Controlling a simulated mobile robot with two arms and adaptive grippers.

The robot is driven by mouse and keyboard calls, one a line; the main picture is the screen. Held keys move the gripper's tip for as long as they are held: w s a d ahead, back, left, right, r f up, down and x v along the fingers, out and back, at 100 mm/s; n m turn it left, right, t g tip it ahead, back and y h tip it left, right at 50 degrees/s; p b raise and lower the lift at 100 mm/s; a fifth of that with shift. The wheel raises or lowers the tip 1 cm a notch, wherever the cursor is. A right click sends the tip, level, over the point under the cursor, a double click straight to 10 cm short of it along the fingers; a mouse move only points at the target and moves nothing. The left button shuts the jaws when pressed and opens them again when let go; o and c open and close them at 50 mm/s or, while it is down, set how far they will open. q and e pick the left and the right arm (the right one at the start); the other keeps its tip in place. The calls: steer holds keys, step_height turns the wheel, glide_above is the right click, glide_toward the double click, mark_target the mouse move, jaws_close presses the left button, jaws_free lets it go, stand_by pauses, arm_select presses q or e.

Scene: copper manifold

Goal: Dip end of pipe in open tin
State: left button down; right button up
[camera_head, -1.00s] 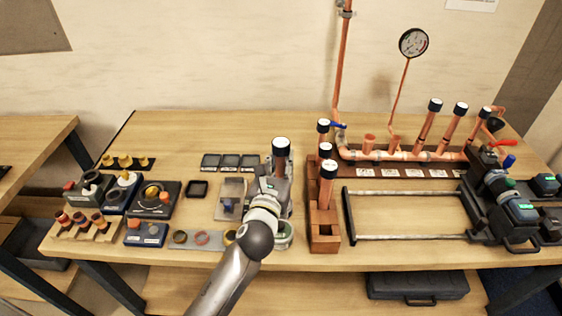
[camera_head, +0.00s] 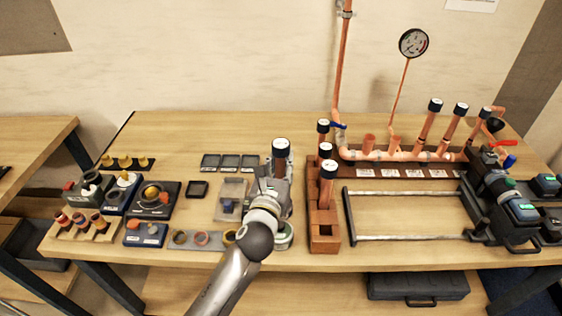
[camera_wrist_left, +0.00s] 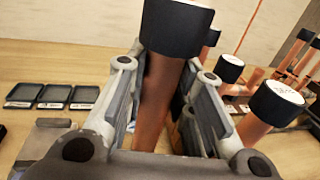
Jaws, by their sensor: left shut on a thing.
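My left gripper (camera_head: 277,178) is shut on a copper pipe with a black, white-topped cap (camera_head: 280,147). The pipe stands roughly upright, and in the left wrist view the copper pipe (camera_wrist_left: 155,95) sits between the two fingers. Its lower end is hidden behind my gripper and wrist. A round green-and-white tin (camera_head: 284,237) shows partly behind my wrist, near the table's front; its top is mostly hidden. I cannot tell whether the pipe's end is inside it. My right gripper is not in view.
A wooden rack (camera_head: 323,228) with several capped pipes stands close to the right. Further right are a metal-railed vise (camera_head: 490,195) and the copper manifold (camera_head: 400,155). Small trays (camera_head: 230,162) lie behind to the left. Fittings holders (camera_head: 155,200) fill the left side.

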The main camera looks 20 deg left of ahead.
mark_target(281, 143)
arm_select(q)
steer(key=shift+f+b, duration=0.3)
steer(key=shift+f, duration=0.2)
stand_by(0.7)
step_height(281, 143, up, 7)
steer(key=p, duration=0.8)
steer(key=shift+r, duration=0.1)
stand_by(0.5)
steer(key=shift+s, duration=0.1)
